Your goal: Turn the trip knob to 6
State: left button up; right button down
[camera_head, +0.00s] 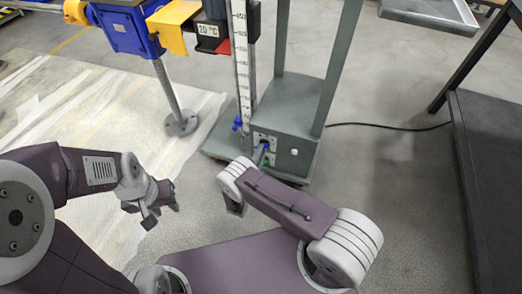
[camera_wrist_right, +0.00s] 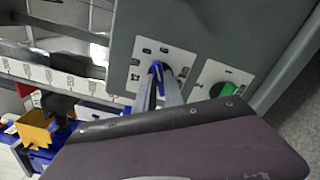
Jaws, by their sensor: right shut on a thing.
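The trip knob (camera_wrist_right: 157,72) is blue and sits on a white plate (camera_wrist_right: 138,82) with small markings around it, too small to read. The plate is on the grey box at the foot of the jack, and it shows small in the head view (camera_head: 265,139). My right gripper (camera_wrist_right: 163,84) is shut on the knob, one grey finger on each side of it. In the head view my right gripper (camera_head: 263,153) reaches the front of the box and partly hides it. My left gripper (camera_head: 162,208) hangs empty over the floor at left, its fingers apart.
A green knob (camera_wrist_right: 223,90) sits on a second plate beside the trip knob. A grey screw post (camera_head: 176,102) stands at left. A dark table (camera_head: 492,165) is at right. Floor between is clear.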

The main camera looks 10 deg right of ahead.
jog(key=m+p, duration=0.2)
jog(key=m, duration=0.3)
jog(key=shift+f+m, duration=0.1)
jog(key=shift+m, duration=0.5)
jog(key=c, duration=1.4)
grip_release()
jog(key=shift+c, duration=0.2)
jog(key=p+v, duration=0.3)
jog(key=v, duration=0.6)
